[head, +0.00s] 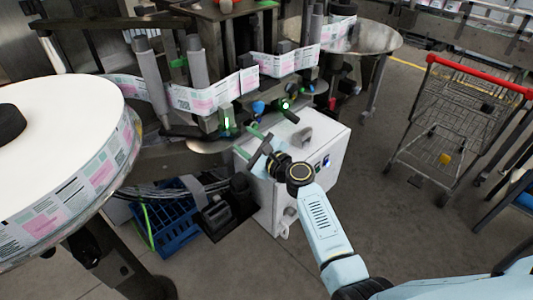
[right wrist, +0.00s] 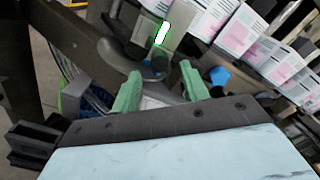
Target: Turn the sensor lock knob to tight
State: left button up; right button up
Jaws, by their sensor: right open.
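A sensor with a lit green strip (head: 227,123) sits on the labeller's front, and the strip also shows in the right wrist view (right wrist: 163,33). Just below it in the right wrist view is a small dark round knob (right wrist: 159,63). A blue knob (right wrist: 219,76) is to the right, outside my fingers; it also shows in the head view (head: 258,107). Which of them is the lock knob is not clear. My right gripper (head: 247,141) is open, its green fingers (right wrist: 160,84) apart and pointing at the dark knob, with nothing held. My left gripper is out of view.
A white cabinet (head: 325,147) stands below my right gripper. A large label reel (head: 75,75) fills the left. The printed label web (head: 205,97) runs behind the sensor. A blue crate (head: 176,226) is on the floor, and a cart (head: 455,115) stands at right.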

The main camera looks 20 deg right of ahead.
jog(key=v, duration=1)
jog(key=shift+s, duration=0.4)
jog(key=shift+d, duration=0.1)
